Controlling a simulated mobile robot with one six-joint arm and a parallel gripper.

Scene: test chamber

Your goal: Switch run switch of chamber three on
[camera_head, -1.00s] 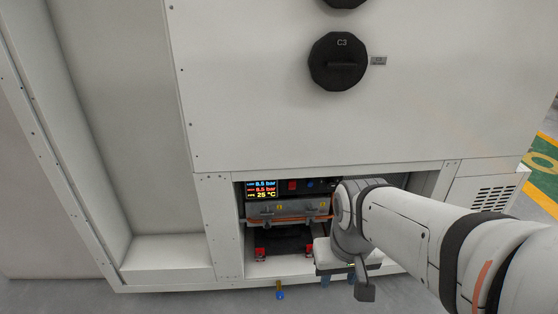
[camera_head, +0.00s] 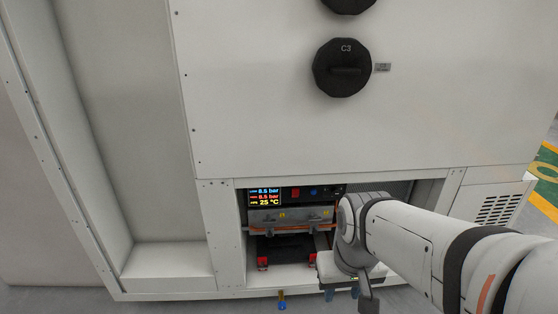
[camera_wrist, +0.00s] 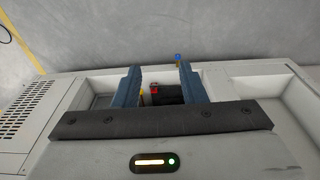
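In the recess below is a control unit with a lit display (camera_head: 264,197). To the display's right are a red switch (camera_head: 296,193) and a blue button (camera_head: 313,191). I cannot tell which is the run switch or its state. My gripper (camera_head: 341,292) hangs low at the recess's right side, below and apart from these controls. In the wrist view my gripper's (camera_wrist: 160,66) two blue fingers are spread, with nothing held between them.
A second black knob (camera_head: 349,3) is cut off at the top edge. Below the control unit are red-ended parts (camera_head: 262,263) in the recess. A small blue and brass fitting (camera_head: 282,299) sits at the recess's front edge. The space before the upper panel is clear.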

